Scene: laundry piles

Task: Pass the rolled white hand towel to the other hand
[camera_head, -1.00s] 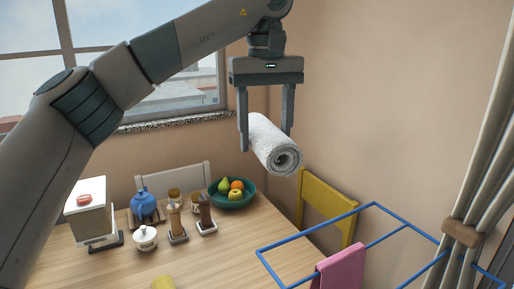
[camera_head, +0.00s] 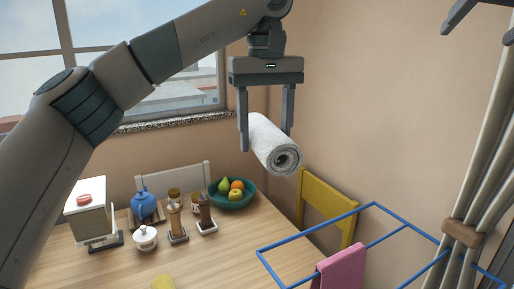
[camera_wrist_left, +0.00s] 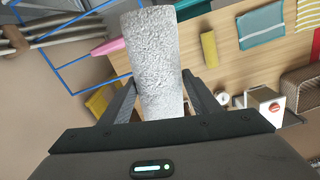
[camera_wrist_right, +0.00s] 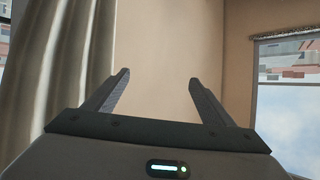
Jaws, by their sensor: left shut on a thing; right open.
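The rolled white hand towel (camera_head: 274,145) hangs in the air above the table, tilted, with its spiral end facing me. My left gripper (camera_head: 266,143) is shut on it, one finger on either side. In the left wrist view the towel (camera_wrist_left: 154,65) sticks out between the fingers (camera_wrist_left: 155,100). My right gripper (camera_head: 484,25) shows only by its fingertips at the top right corner of the head view, well apart from the towel. In the right wrist view the right gripper (camera_wrist_right: 158,78) is open and empty, facing a bare wall; the towel is not in that view.
A blue drying rack (camera_head: 315,236) with a pink cloth (camera_head: 340,268) stands at the lower right. The wooden table (camera_head: 240,255) bears a green fruit bowl (camera_head: 232,200), a blue teapot (camera_head: 143,203) and mills. A curtain (camera_head: 480,170) hangs at the right. Air between the grippers is clear.

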